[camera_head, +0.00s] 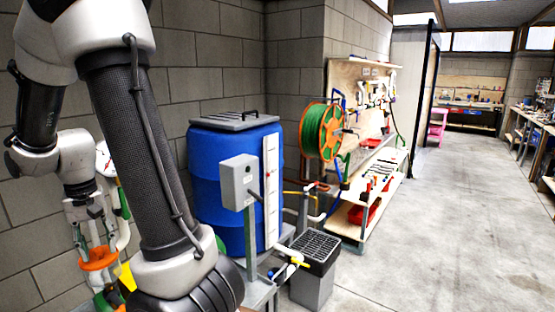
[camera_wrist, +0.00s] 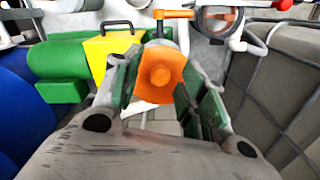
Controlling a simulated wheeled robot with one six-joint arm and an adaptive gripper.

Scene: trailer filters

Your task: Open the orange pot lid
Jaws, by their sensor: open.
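The orange pot lid (camera_wrist: 161,73), with a raised round knob at its middle, lies between and beyond my fingers in the wrist view. In the head view an orange piece (camera_head: 98,258), seemingly the same lid, shows at the lower left below my gripper (camera_head: 97,232). My gripper is open, and in the wrist view its two green-padded fingers (camera_wrist: 165,92) stand on either side of the lid. I cannot tell whether either finger touches it. The pot body under the lid is hidden.
A yellow box (camera_wrist: 108,52) with a black handle and a green cylinder (camera_wrist: 60,58) lie left of the lid. An orange-handled valve (camera_wrist: 175,14) and round gauge (camera_wrist: 216,20) are beyond. A blue barrel (camera_head: 215,175) stands right of my arm. Open floor (camera_head: 450,220) lies right.

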